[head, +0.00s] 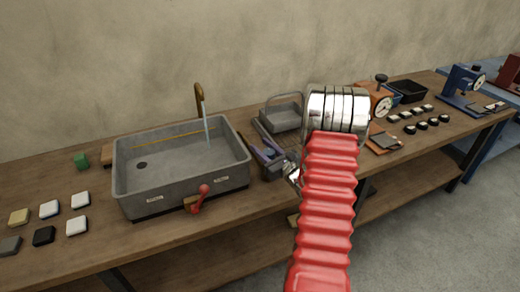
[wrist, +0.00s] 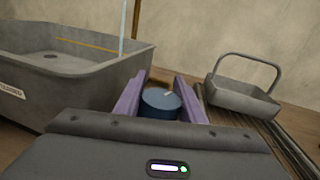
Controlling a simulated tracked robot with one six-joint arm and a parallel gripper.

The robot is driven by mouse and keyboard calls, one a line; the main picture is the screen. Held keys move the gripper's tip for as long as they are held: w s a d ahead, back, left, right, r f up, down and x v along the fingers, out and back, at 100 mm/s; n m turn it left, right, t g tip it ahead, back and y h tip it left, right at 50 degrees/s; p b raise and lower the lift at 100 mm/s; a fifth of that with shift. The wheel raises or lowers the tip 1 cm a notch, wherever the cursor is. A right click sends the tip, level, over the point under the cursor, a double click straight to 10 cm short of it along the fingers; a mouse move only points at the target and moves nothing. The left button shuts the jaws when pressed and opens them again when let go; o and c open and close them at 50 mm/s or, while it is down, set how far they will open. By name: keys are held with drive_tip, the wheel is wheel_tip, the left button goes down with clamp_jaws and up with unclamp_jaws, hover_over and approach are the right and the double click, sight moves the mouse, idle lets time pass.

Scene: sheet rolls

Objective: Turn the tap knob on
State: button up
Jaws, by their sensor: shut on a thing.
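The tap knob (wrist: 160,103) is a dark blue round cap with a short white mark pointing to the upper right, in the middle of the wrist view. My gripper (wrist: 161,90) has its two purple fingers on either side of the knob, shut on it. In the head view my gripper (head: 268,154) is just right of the grey sink (head: 180,185), and the knob is hidden there. The brass tap (head: 199,92) stands behind the sink, and a pale stream of water (head: 208,127) falls from its spout into the basin.
A red lever (head: 200,194) sticks out from the sink's front. A grey handled basket (head: 283,117) stands close behind my gripper.

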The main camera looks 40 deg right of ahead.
drive_tip(key=shift+s+d+m+g+h, duration=0.1)
drive_tip(key=shift+d+m+g+h, duration=0.15)
drive_tip(key=shift+m+h, duration=0.65)
drive_tip(key=shift+d+m+g+h, duration=0.2)
drive_tip(key=shift+m+h, duration=0.3)
drive_tip(key=shift+h, duration=0.8)
drive_tip(key=shift+d+h, duration=0.1)
drive_tip(key=shift+h, duration=0.3)
drive_tip(key=o, duration=0.8)
drive_tip(key=shift+c, duration=0.2)
drive_tip(key=v, duration=1.3)
drive_tip(key=shift+s, duration=0.35)
drive_tip(key=shift+r, duration=0.1)
